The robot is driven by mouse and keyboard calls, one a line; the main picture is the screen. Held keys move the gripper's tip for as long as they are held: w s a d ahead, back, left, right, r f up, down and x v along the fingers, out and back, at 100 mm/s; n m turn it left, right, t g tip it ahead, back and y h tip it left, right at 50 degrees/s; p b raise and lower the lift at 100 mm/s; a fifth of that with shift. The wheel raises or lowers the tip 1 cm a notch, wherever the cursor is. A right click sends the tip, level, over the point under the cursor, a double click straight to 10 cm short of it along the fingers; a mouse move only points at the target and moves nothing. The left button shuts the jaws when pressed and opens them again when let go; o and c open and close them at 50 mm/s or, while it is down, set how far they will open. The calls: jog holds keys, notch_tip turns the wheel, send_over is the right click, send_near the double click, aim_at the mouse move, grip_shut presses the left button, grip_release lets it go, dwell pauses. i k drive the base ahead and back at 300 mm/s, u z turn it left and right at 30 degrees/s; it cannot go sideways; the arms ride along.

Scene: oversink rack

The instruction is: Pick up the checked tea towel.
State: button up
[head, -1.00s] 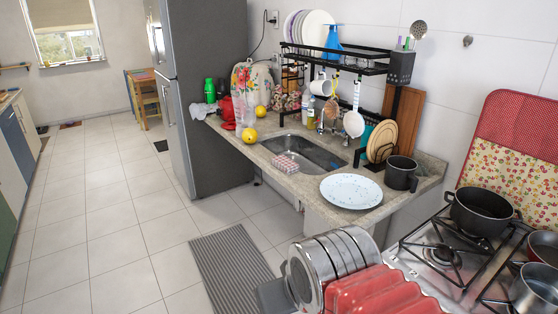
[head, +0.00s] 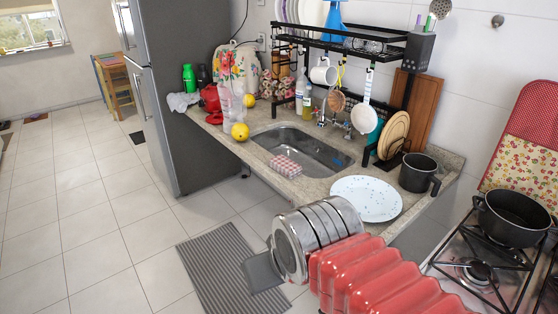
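The checked tea towel (head: 286,166), small with a red-and-white pattern, lies over the front edge of the sink. Part of it rests on the counter rim, and its lower part hangs at the front. In the foreground my red and silver arm reaches in from the bottom right. A flat dark grey part at its end, seemingly my gripper (head: 263,272), is low in front of the counter, apart from the towel. Its fingers cannot be made out, and nothing is seen held in it.
The sink basin (head: 305,150) is behind the towel. A speckled white plate (head: 366,199) and dark pot (head: 419,173) stand right of it; a yellow fruit (head: 240,132) lies left. A black rack (head: 345,45) spans the sink. Floor left of the striped mat (head: 230,265) is clear.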

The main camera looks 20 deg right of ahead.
aim_at(281, 164)
jog(key=z, duration=0.1)
jog(key=i, duration=1.75)
jog(key=z, duration=0.1)
